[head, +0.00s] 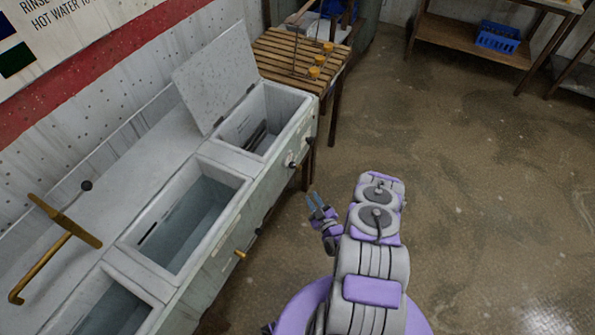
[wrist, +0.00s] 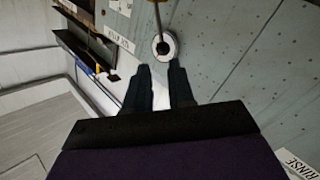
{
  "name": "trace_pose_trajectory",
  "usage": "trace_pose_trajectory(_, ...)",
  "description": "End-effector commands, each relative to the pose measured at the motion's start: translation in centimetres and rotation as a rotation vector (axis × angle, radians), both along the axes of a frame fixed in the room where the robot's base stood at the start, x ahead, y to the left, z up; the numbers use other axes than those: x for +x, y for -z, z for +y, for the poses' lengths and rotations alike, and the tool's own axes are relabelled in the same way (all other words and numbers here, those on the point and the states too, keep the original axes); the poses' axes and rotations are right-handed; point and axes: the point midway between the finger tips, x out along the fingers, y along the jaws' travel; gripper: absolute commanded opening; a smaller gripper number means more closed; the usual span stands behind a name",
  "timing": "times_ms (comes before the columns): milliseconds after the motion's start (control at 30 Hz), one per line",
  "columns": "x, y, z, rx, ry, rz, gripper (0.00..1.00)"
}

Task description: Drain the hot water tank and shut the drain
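A pale grey sink unit (head: 222,262) runs along the wall, with several open basins. Its far basin (head: 285,104) has a raised lid (head: 213,75) and dark slatted things inside; no readable label marks it as the hot water tank. The middle basin (head: 192,222) looks to hold water. On the front face are a dark knob (head: 292,165) and a brass outlet (head: 240,254). My gripper (head: 316,199) is open and empty, right of this face. In the wrist view, my fingertips (wrist: 159,67) point toward a round pale disc (wrist: 165,46) with a dark centre and a brass stem, apparently apart from it.
A slatted wooden table (head: 275,57) with several small orange things stands beyond the unit. A brass tap (head: 62,232) leans over the near basins. A shelf with a blue crate (head: 497,38) stands at the back right. The floor (head: 480,190) on the right is clear.

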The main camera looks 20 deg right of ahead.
Motion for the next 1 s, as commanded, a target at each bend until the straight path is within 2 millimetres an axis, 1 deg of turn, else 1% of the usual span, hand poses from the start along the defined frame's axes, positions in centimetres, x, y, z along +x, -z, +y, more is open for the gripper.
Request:
trace_pose_trajectory(33,1.0,0.0,0.1,-0.002,-0.004,-0.003,0.23)
trace_pose_trajectory(167,3.5,0.2,0.1,-0.001,-0.005,-0.002,0.23)
trace_pose_trajectory(300,6.4,0.1,0.1,-0.002,-0.004,-0.006,0.23)
trace_pose_trajectory(600,12.0,0.1,0.0,-0.001,-0.003,-0.006,0.23)
trace_pose_trajectory(800,14.5,0.1,-0.2,0.0,-0.001,-0.002,0.23)
trace_pose_trajectory(900,15.2,0.0,-0.1,0.001,-0.001,-0.004,0.23)
trace_pose_trajectory(1000,15.4,-0.1,-0.2,0.001,0.0,-0.004,0.23)
